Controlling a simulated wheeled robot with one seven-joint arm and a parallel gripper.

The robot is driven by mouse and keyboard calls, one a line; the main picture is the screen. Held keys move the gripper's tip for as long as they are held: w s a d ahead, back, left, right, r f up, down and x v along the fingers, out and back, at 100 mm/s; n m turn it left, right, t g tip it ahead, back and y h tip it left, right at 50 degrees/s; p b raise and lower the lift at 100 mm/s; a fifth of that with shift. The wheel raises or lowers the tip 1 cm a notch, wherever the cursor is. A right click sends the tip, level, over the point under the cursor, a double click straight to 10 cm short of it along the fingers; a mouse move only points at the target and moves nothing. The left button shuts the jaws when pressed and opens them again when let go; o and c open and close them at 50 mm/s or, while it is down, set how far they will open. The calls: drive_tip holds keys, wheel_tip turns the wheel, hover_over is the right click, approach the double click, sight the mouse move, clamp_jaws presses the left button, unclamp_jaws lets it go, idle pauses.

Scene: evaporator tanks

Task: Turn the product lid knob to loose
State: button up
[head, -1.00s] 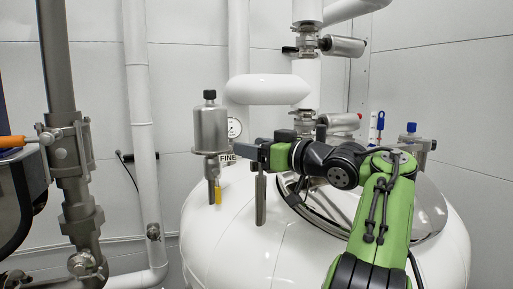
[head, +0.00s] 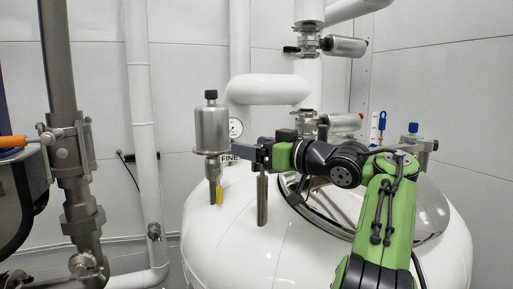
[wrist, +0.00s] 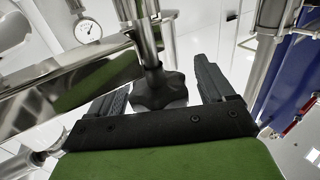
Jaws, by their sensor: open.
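A black lobed knob (wrist: 160,92) on a steel stem shows in the middle of the wrist view. It lies between the two fingers of my gripper (wrist: 162,76), with a gap visible on each side. The fingers are open and do not appear to hold it. In the head view my gripper (head: 250,153) is above the front left of the white tank (head: 235,245), just right of a steel canister's lower stem. I cannot make out the knob in the head view, where the gripper seems to cover it.
The steel canister (head: 211,130) with a black cap stands left of my gripper. A pressure gauge (head: 235,127) is behind it, and shows in the wrist view (wrist: 88,30). A steel upright (head: 262,200) stands below my gripper. White pipes (head: 268,89) cross above. Grey valve piping (head: 72,160) is at left.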

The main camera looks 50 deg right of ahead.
drive_tip(key=s, duration=1.5)
drive_tip(key=shift+s+a, duration=0.35)
drive_tip(key=shift+s, duration=0.05)
drive_tip(key=shift+w, duration=0.15)
